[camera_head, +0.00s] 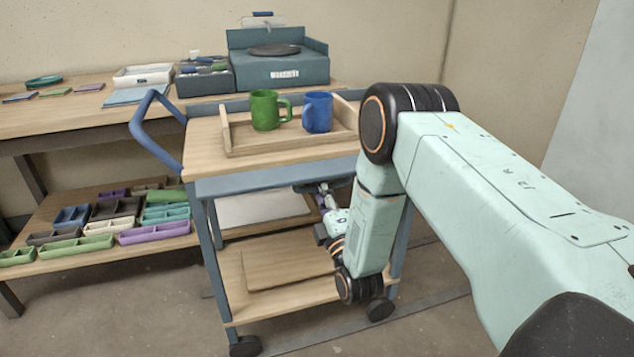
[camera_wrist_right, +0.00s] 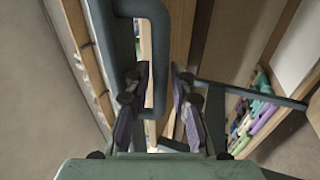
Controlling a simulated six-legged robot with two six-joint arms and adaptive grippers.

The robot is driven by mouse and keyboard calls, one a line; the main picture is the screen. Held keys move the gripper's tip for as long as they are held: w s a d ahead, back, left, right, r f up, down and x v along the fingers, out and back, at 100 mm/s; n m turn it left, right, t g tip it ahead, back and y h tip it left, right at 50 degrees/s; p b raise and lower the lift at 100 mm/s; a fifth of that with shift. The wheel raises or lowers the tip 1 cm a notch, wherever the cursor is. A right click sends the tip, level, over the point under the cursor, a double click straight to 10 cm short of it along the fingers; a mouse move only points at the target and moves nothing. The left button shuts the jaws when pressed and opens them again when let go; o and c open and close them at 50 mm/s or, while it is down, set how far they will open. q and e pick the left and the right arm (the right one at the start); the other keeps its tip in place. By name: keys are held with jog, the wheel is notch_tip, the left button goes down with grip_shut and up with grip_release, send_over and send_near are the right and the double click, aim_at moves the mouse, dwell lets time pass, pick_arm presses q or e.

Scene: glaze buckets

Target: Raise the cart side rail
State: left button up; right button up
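The cart (camera_head: 262,184) has a wooden top, a blue-grey frame and a lower shelf. Its side rail (camera_head: 312,187) shows as a dark bar just under the top's near edge, partly hidden by my right arm. In the right wrist view, the rail (camera_wrist_right: 160,38) is a rounded blue-grey U-shaped bar. My right gripper (camera_head: 326,194) is low beside the cart's near side. Contact cannot be told. My left gripper is out of view.
A wooden tray (camera_head: 233,138) with a green mug (camera_head: 265,110) and a blue mug (camera_head: 317,112) stands on the cart top. A blue push handle (camera_head: 147,128) sticks out left. A workbench (camera_head: 60,122) with several bins below stands behind. Floor in front is clear.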

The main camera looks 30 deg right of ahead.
jog(key=shift+w+d, duration=0.1)
jog(key=shift+w, duration=0.1)
jog(key=shift+w, duration=0.1)
jog(key=shift+s+r, duration=0.2)
jog(key=shift+s, duration=0.05)
jog(key=c, duration=0.4)
jog(key=shift+w+f, duration=0.1)
jog(key=shift+w, duration=0.05)
grip_shut()
